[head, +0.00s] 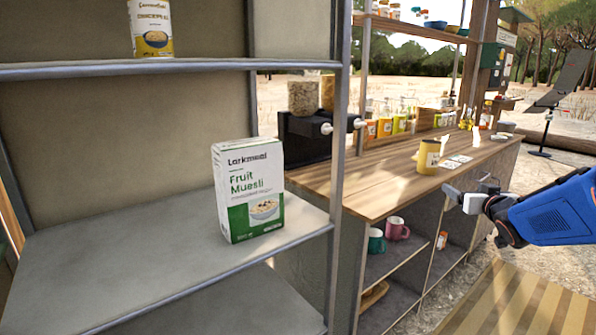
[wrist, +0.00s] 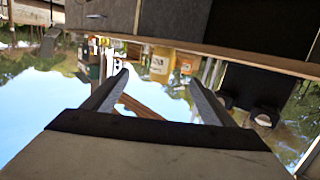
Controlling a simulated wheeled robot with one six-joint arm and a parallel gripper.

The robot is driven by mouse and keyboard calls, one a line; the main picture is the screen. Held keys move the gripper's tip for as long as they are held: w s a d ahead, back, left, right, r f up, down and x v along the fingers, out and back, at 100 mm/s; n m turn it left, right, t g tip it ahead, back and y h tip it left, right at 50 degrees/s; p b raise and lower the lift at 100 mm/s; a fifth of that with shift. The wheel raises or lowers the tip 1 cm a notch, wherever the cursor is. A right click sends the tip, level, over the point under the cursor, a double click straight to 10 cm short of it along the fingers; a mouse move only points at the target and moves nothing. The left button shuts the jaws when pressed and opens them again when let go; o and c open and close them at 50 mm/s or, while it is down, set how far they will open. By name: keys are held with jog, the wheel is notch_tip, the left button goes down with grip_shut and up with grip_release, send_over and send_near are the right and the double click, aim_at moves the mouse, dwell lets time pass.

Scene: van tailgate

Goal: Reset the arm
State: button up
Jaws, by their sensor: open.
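My gripper (wrist: 158,88) is open and empty in the wrist view, its two fingers spread apart with nothing between them. In the head view my arm comes in from the right edge, and the gripper end (head: 454,194) is held in the air in front of the wooden counter (head: 380,180). A yellow canister (head: 428,157) stands on the counter just beyond the gripper in the head view, apart from the fingers as far as I can tell. The wrist view looks upside down, with the counter along its top.
A Fruit Muesli box (head: 248,190) stands on the grey metal shelf (head: 120,275) at left, with a can (head: 151,30) on the shelf above. A black cereal dispenser (head: 306,135) stands behind. Mugs (head: 397,229) sit below the counter.

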jog(key=s+a+f+g, duration=0.4)
jog(key=s+a, duration=0.3)
jog(key=s, duration=0.5)
jog(key=s+a+f+g+y, duration=0.1)
jog(key=s+a+f+g, duration=0.2)
jog(key=s, duration=1)
jog(key=s+a+f+g, duration=0.4)
jog(key=s+a+f, duration=0.2)
jog(key=s+a, duration=0.4)
jog(key=s, duration=0.3)
jog(key=shift+a+f+n+g+y, duration=0.3)
jog(key=shift+f+n+y, duration=0.05)
jog(key=shift+n+y, duration=0.05)
jog(key=shift+d, duration=0.1)
